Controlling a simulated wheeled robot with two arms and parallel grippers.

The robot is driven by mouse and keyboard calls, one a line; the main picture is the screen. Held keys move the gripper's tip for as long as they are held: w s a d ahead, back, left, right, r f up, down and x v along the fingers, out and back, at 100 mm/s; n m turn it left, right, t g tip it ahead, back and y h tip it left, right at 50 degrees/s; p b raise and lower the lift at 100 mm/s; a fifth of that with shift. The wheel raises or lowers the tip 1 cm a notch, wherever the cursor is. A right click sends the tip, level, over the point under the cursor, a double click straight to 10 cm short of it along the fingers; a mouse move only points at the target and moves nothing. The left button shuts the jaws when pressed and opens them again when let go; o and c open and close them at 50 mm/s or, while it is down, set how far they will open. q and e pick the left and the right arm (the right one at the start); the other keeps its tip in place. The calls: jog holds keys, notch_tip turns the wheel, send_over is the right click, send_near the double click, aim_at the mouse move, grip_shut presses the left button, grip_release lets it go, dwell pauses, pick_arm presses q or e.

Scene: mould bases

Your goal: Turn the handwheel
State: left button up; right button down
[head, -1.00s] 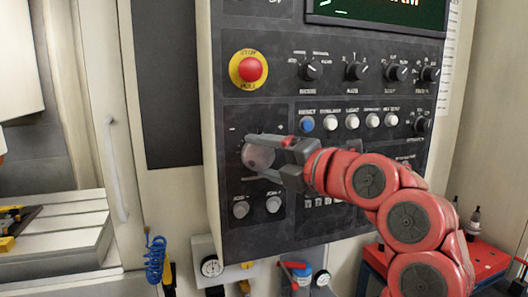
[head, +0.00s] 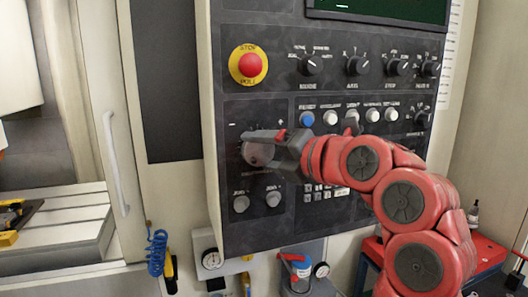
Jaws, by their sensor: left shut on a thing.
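The handwheel (head: 256,155) is a round, greyish-pink knob at the left of the dark control panel (head: 228,215), below the red stop button. My left gripper (head: 262,147) is at the handwheel, with its grey jaws shut on it. The upper finger lies across the top of the wheel. The other finger is mostly hidden behind the wheel and the gripper body. The red arm reaches in from the lower right and covers part of the panel. My right gripper is not in view.
A red stop button on a yellow ring (head: 248,64) is above the wheel. Two grey knobs (head: 257,201) are just below it. Selector knobs and a row of push buttons (head: 352,116) lie to the right. A blue coiled hose (head: 156,252) hangs at lower left.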

pick_arm(q)
jog(key=o, duration=1.3)
jog(key=b+v, duration=0.1)
jog(key=v, duration=1.1)
